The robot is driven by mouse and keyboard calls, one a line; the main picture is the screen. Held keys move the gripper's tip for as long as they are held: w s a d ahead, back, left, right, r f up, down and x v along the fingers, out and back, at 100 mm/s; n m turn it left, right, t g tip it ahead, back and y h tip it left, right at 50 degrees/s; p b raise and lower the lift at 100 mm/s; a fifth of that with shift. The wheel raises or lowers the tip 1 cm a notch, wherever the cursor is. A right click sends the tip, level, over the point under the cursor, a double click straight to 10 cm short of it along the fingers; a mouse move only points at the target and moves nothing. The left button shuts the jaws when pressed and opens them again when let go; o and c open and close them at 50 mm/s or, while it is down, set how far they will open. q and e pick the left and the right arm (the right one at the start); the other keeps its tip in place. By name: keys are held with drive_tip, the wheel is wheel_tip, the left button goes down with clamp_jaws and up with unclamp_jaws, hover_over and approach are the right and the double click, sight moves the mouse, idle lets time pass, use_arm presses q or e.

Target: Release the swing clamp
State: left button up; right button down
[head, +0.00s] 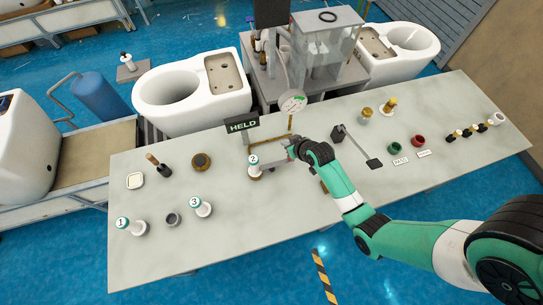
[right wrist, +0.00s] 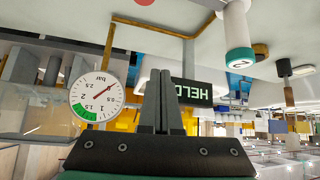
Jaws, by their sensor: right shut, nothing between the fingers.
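My right gripper (head: 290,149) is over the middle of the grey table, just right of a white fitting with a teal cap marked 2 (head: 254,166). Its fingers (right wrist: 155,80) are shut with nothing between them. The capped fitting (right wrist: 238,30) also shows in the right wrist view, apart from the fingertips. A black sign reading HELD (head: 242,125) stands behind it, beside a brass-coloured bar frame (head: 266,140). I cannot tell which part is the swing clamp. A dark lever with a flat end plate (head: 374,163) is to the right. My left gripper is out of view.
A round pressure gauge (head: 292,102) stands behind my right gripper. Fittings marked 1 (head: 122,223) and 3 (head: 196,204) stand at the left. Green (head: 395,148) and red (head: 418,140) cups are at the right. White toilet bowls (head: 190,92) are behind the table (head: 250,225), whose front middle is clear.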

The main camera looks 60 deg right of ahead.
drive_tip(key=shift+m+g, duration=0.3)
drive_tip(key=shift+m, duration=0.1)
drive_tip(key=s+f, duration=0.1)
drive_tip(key=s+d+f, duration=0.1)
drive_tip(key=s, duration=0.1)
drive_tip(key=shift+d+f, duration=0.25)
drive_tip(key=shift+f, duration=0.15)
drive_tip(key=shift+s+d+r, duration=0.1)
drive_tip(key=shift+d, duration=0.05)
drive_tip(key=shift+b, duration=0.3)
drive_tip(key=f+b, duration=0.1)
drive_tip(key=f, duration=0.1)
drive_tip(key=w+d+f+b, duration=0.1)
drive_tip(key=f+b, duration=0.1)
drive_tip(key=f, duration=0.1)
drive_tip(key=w+f+b, duration=0.1)
drive_tip(key=f+b, duration=0.1)
drive_tip(key=shift+w+d+f, duration=0.2)
drive_tip(key=shift+w+f, duration=0.05)
drive_tip(key=shift+f, duration=0.15)
